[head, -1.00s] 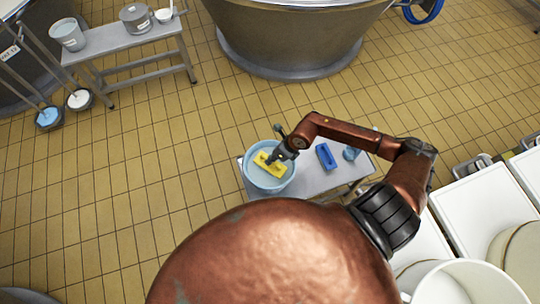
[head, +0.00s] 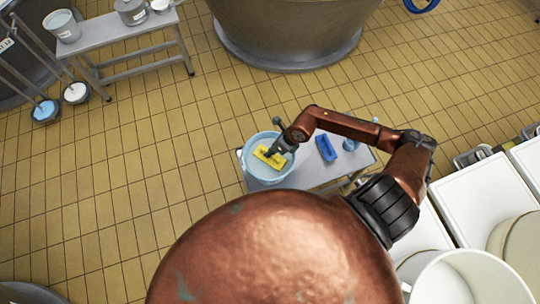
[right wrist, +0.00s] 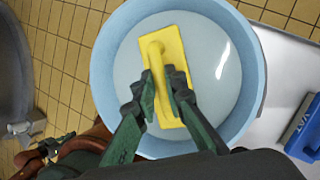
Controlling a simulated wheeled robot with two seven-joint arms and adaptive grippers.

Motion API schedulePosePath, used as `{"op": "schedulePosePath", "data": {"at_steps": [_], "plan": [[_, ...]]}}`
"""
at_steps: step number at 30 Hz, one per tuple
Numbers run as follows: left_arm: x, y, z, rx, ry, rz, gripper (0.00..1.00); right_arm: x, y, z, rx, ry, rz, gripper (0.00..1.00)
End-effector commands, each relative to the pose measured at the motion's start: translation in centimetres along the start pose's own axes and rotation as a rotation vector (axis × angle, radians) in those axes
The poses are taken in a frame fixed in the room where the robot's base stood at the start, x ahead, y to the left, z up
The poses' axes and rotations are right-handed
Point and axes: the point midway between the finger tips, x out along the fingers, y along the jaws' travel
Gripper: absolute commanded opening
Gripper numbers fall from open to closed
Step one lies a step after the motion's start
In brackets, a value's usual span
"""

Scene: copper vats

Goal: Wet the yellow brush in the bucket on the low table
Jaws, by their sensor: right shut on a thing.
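The yellow brush (head: 269,156) is in or just above the mouth of the light blue bucket (head: 251,169), inside its rim as seen from above. The bucket stands on the left end of the low table (head: 312,178). My right gripper (head: 275,152) is shut on the brush's handle. In the right wrist view the fingers (right wrist: 162,97) close around the yellow handle of the brush (right wrist: 178,60), over pale liquid in the bucket (right wrist: 255,75). I cannot tell how deep the bristles sit.
A blue brush (head: 326,148) and a small blue-grey cup (head: 350,144) are on the low table to the right of the bucket. White containers (head: 480,200) stand at the right. A large vat (head: 290,35) stands behind.

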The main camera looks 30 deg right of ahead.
Motion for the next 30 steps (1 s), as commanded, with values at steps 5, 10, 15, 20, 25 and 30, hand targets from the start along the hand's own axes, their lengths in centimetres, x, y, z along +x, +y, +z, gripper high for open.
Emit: {"op": "schedulePosePath", "data": {"at_steps": [5,10,15,20,25,30], "plan": [[-0.5,0.0,-0.2,0.000,0.003,0.000,0.00,-0.6,0.1,0.3,-0.001,-0.002,0.000,0.00],[-2.0,-0.1,-0.7,-0.001,0.011,-0.001,0.00,-2.3,0.5,1.1,-0.001,-0.004,-0.001,0.00],[-4.3,-0.2,-1.5,-0.001,0.022,-0.003,0.00,-5.0,1.0,2.2,-0.002,-0.005,-0.002,0.00],[-6.7,-0.4,-2.2,-0.001,0.033,-0.004,0.00,-7.8,1.6,3.4,-0.002,-0.004,-0.001,0.00],[-8.7,-0.5,-2.7,-0.002,0.040,-0.005,0.00,-10.2,2.2,4.3,-0.002,-0.002,0.000,0.00],[-9.4,-0.5,-2.9,-0.002,0.043,-0.005,0.00,-11.1,2.4,4.6,-0.001,-0.001,0.001,0.00]]}}
